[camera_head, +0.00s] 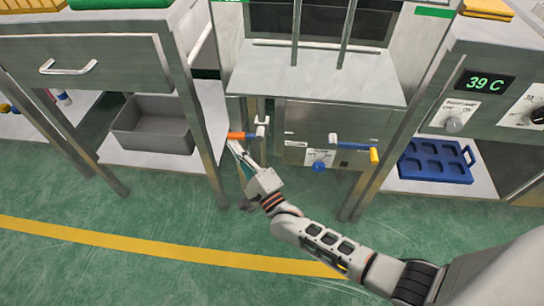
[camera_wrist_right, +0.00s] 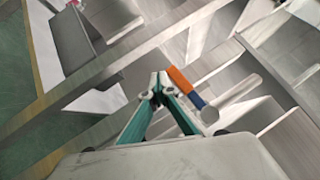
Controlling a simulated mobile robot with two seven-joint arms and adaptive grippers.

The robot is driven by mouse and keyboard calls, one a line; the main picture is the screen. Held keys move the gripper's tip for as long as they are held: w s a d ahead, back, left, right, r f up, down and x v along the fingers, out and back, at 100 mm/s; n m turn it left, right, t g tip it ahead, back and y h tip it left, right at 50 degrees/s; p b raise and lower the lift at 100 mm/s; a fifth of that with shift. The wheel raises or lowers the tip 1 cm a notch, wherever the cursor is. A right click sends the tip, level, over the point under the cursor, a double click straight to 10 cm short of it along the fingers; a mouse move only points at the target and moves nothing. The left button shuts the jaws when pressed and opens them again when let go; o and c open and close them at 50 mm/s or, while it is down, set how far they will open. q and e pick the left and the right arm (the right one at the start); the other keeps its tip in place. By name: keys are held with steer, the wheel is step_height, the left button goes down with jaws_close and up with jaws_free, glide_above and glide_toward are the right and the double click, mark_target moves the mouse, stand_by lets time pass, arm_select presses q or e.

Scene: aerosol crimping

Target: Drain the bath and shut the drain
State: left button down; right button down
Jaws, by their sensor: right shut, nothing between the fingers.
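A lever with an orange grip and a blue middle (camera_head: 242,136) sticks out to the left from a pale hub beside the central cabinet. It also shows in the wrist view (camera_wrist_right: 184,84), with a grey round knob at its end. My right gripper (camera_head: 233,146) is at the lever's orange end; its fingertips (camera_wrist_right: 159,84) are together, empty, just beside the orange part. I cannot tell whether they touch it. A second lever, blue with a yellow end (camera_head: 356,147), points right on the cabinet front. The bath's water and drain opening are not visible. My left gripper is out of view.
A blue knob (camera_head: 319,166) sits low on the cabinet front (camera_head: 300,135). A grey bin (camera_head: 154,124) stands on the left shelf, and a blue tray (camera_head: 432,161) on the right shelf. Table legs flank the cabinet. A display (camera_head: 485,82) reads 39 C. The green floor in front is clear.

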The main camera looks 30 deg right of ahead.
stand_by(0.4)
steer(key=v, duration=0.7)
steer(key=shift+s, duration=0.25)
